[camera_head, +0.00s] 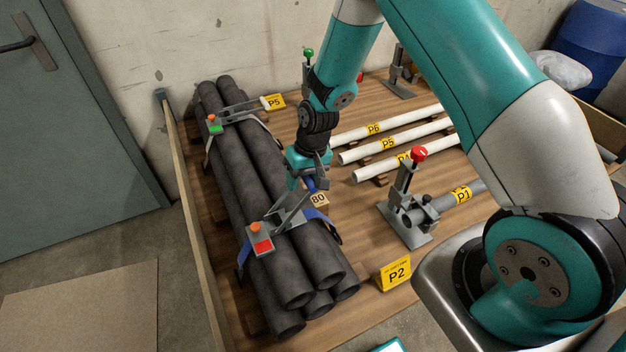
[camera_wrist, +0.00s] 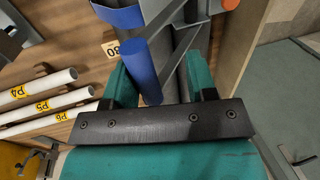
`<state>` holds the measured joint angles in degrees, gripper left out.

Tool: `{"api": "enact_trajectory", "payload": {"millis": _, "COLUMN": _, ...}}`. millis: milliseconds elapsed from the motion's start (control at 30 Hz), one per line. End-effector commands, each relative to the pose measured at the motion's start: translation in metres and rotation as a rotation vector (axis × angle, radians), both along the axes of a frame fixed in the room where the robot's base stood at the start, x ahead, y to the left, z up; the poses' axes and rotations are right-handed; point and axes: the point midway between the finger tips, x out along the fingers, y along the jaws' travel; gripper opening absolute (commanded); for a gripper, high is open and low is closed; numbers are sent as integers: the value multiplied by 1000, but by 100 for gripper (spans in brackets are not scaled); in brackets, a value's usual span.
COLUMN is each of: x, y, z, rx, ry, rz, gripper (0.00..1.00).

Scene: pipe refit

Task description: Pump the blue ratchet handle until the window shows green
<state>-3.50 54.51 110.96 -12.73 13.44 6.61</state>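The near ratchet has a red window (camera_head: 262,245) and an orange knob (camera_head: 253,226). It sits on a bundle of dark pipes (camera_head: 265,180), over a blue strap (camera_head: 316,214). Its grey lever arms rise toward my gripper (camera_head: 308,178). The blue handle (camera_wrist: 141,72) lies between my two teal fingers in the wrist view, nearer the left finger, with a wide gap to the right one. My gripper is open around the handle. In the head view the handle is mostly hidden by my gripper; a bit of blue shows there.
A far ratchet with a green window (camera_head: 214,124) holds the bundle's other end. A wooden edge board (camera_head: 200,240) runs along the left. White pipes (camera_head: 385,143), a red-knobbed clamp (camera_head: 407,205) and a yellow P2 sign (camera_head: 395,274) stand to the right.

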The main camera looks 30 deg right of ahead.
Motion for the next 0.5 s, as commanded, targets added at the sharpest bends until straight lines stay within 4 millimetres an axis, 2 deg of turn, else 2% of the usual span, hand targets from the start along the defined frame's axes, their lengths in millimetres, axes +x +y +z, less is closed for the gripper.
{"api": "enact_trajectory", "payload": {"millis": 300, "x": 0, "y": 27, "z": 13, "rx": 2, "ry": -1, "rz": 4, "gripper": 51}}
{"api": "enact_trajectory", "payload": {"millis": 500, "x": 0, "y": 30, "z": 13, "rx": 1, "ry": 0, "rz": 1, "gripper": 51}}
